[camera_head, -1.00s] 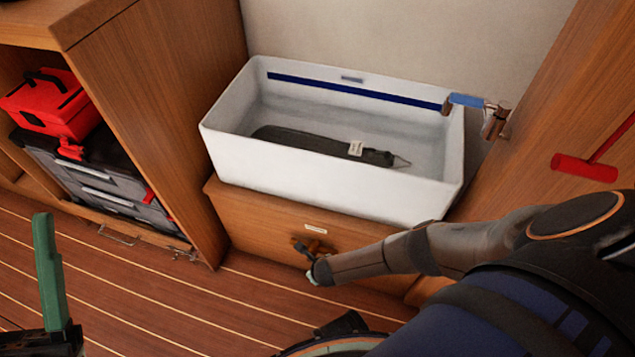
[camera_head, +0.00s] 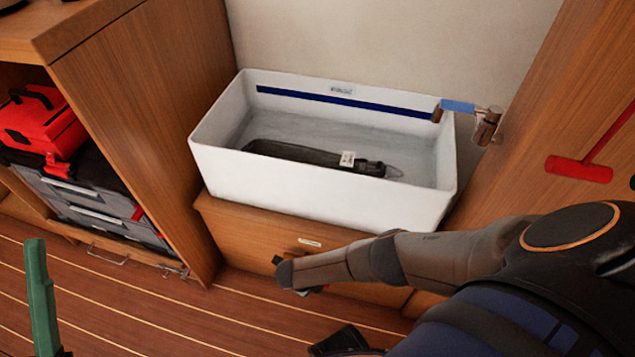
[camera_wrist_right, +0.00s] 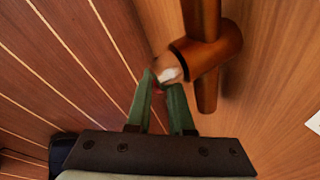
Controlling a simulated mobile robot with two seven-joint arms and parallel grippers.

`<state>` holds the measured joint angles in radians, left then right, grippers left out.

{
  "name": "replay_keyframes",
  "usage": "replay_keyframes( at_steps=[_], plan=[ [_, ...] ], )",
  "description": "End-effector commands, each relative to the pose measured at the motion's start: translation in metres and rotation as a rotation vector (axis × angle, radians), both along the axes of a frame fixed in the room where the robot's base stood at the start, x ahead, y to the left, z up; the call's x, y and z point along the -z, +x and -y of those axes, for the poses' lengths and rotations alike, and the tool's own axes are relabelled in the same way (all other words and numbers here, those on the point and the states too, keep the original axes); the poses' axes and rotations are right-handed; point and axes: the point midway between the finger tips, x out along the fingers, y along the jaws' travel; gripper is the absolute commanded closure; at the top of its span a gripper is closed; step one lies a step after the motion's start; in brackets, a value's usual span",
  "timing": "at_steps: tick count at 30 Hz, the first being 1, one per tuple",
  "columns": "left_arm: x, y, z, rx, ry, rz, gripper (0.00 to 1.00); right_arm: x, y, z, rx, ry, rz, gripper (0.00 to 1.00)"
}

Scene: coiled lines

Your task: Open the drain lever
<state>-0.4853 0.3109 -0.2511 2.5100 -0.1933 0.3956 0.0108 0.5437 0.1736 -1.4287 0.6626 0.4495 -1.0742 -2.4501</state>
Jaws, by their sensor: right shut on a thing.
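The drain lever is a copper-brown fitting (camera_wrist_right: 212,50) on the wooden front panel below the white basin (camera_head: 310,195). In the right wrist view a bar runs through its round body, and a rounded end with a pale patch points towards my fingers. My right gripper (camera_wrist_right: 167,80) has its green fingers close together on this rounded end. In the head view my right arm hides most of the lever and the gripper. My left gripper (camera_head: 42,300) shows only as one green finger at the lower left, away from the lever; its other finger is out of view.
A dark object with a white tag (camera_head: 315,158) lies in the basin. A tap (camera_head: 485,125) is at its right. A red toolbox (camera_head: 40,122) sits on a grey case (camera_head: 95,205) in the left cabinet. A red handle (camera_head: 578,169) is on the right panel. Plank floor lies in front.

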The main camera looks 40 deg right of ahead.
Motion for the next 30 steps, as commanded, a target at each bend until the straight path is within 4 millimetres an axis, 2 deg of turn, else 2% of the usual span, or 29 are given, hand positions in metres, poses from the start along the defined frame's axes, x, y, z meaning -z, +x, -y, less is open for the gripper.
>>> replay_keyframes(
  at_steps=[9, 23, 24, 30],
  plan=[
    [0.0126, 0.0006, 0.0022, -0.002, 0.009, -0.006, 0.5, -0.0036, -0.004, 0.0029, 0.002, -0.071, -0.083, 1.0],
    [0.0136, 0.0007, 0.0027, -0.001, 0.011, -0.01, 0.5, -0.0051, -0.0042, 0.0036, 0.002, -0.08, -0.093, 1.0],
    [0.0135, 0.0007, 0.0026, -0.001, 0.011, -0.01, 0.5, -0.0051, -0.0041, 0.0036, 0.002, -0.08, -0.092, 0.77],
    [0.0132, 0.0007, 0.0024, -0.002, 0.008, -0.01, 0.5, -0.0052, -0.0037, 0.0034, 0.002, -0.08, -0.091, 0.54]
  ],
)
